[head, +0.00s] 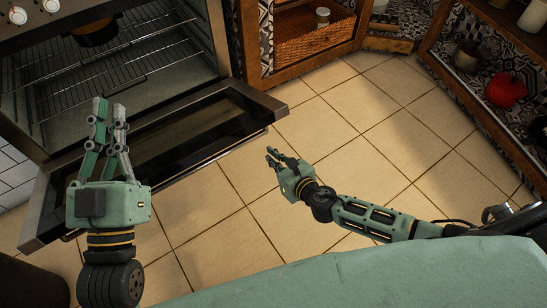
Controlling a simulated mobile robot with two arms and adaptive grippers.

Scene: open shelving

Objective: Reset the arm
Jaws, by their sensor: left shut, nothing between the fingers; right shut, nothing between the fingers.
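My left gripper (107,118) is in the left part of the head view, in front of the open oven, with its fingers pointing up the picture. Its fingers are close together with nothing between them. My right gripper (271,157) is near the middle of the view, above the tiled floor and just right of the oven door's right end. Its fingers point to the upper left and are shut and empty. My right arm (372,217) comes in from the right edge.
The oven door (185,135) is folded down, and wire racks (130,62) show inside with a dark pot (95,35). A wooden cabinet with a wicker basket (312,38) stands behind. Shelving on the right holds a red object (505,90). The tiled floor (375,125) between is clear.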

